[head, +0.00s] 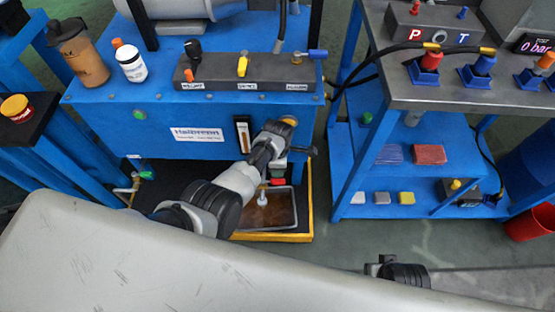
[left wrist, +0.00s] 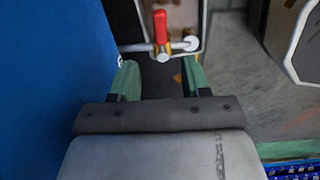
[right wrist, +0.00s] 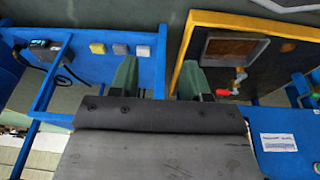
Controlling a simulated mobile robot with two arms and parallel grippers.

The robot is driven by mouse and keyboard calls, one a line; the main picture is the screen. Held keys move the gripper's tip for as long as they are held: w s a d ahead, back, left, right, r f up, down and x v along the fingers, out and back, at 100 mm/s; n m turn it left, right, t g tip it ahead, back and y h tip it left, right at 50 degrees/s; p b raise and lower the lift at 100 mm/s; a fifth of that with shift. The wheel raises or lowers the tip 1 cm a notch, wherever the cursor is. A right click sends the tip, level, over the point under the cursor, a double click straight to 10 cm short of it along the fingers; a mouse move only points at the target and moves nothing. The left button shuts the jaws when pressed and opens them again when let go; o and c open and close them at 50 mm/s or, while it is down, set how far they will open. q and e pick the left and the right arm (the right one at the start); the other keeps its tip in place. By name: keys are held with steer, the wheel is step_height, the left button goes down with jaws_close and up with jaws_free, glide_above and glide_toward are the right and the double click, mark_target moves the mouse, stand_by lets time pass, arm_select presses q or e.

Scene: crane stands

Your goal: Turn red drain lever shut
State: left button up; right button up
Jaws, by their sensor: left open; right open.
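The red drain lever (left wrist: 161,27) shows in the left wrist view just beyond the fingertips. Its handle points up in that picture, across a metallic pipe with a pale end (left wrist: 190,43). The lever is also in the head view (head: 277,182), above the drip tray, and in the right wrist view (right wrist: 222,93). My left gripper (left wrist: 159,70) is open and empty, with the lever ahead of its gap and apart from the fingers; it also shows in the head view (head: 285,150). My right gripper (right wrist: 158,70) is open and empty, well away from the lever.
The blue power unit (head: 185,120) stands beside my left arm. Below the lever is a yellow-edged drip tray (head: 305,225) holding brown liquid. A blue shelf bench (head: 350,170) with a grey top (head: 460,95) stands to the right. A red bucket (head: 530,222) is at the far right.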

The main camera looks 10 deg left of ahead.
arm_select(q)
steer(key=shift+r, duration=0.5)
arm_select(e)
steer(key=shift+s+f, duration=0.1)
steer(key=shift+f, duration=1)
